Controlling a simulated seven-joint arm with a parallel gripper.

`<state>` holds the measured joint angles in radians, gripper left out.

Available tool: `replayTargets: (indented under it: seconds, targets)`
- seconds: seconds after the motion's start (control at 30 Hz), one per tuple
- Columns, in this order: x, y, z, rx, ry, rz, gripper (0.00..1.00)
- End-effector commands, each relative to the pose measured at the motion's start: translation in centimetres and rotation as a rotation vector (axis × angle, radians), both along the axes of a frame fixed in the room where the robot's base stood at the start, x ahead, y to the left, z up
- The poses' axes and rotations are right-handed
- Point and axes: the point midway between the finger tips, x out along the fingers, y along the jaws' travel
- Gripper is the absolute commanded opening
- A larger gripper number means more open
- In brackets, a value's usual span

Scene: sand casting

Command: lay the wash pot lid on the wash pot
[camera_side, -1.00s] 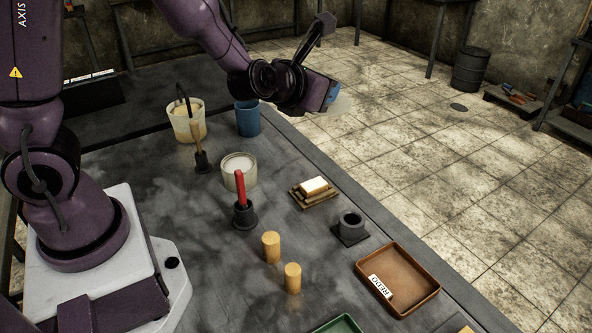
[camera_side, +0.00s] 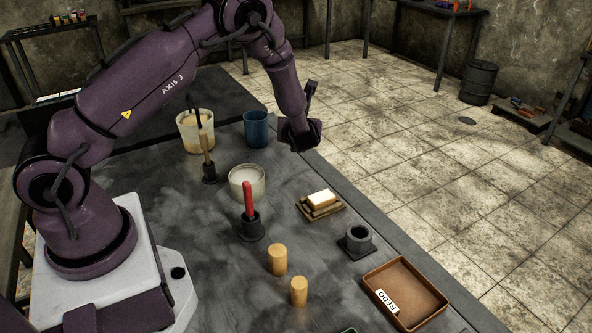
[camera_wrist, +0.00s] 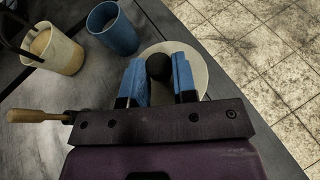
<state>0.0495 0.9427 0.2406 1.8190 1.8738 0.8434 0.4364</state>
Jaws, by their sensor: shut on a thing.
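The wash pot lid is a pale round disc (camera_wrist: 201,82) with a black knob, seen in the wrist view. My gripper (camera_wrist: 158,72) is shut on the knob between its blue fingers. In the side view my gripper (camera_side: 300,136) hangs over the table's far right edge, and the lid is hidden there. An open pale pot of white liquid (camera_side: 247,188), which looks like the wash pot, stands on the table to the left of and nearer than my gripper. I cannot see this pot in the wrist view.
A cream bucket (camera_side: 189,140) with a dark handle and a blue cup (camera_side: 256,130) stand at the back. A wooden-handled tool (camera_side: 208,165) and red-handled tool (camera_side: 249,212) stand upright near the pot. A block on slats (camera_side: 320,203) lies to its right.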

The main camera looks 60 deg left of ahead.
Motion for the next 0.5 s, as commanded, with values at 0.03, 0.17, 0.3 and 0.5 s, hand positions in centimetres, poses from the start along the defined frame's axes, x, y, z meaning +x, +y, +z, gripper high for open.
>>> replayTargets:
  seconds: [0.03, 0.17, 0.3, 0.5]
  targets:
    - [0.0, 0.0, 0.0, 0.001, 0.000, 0.000, 0.02]
    - [0.0, 0.0, 0.0, 0.001, -0.001, -0.001, 0.02]
    - [0.0, 0.0, -0.8, 0.000, 0.002, -0.001, 0.02]
    - [0.0, 0.0, -4.5, 0.000, 0.003, -0.001, 0.02]
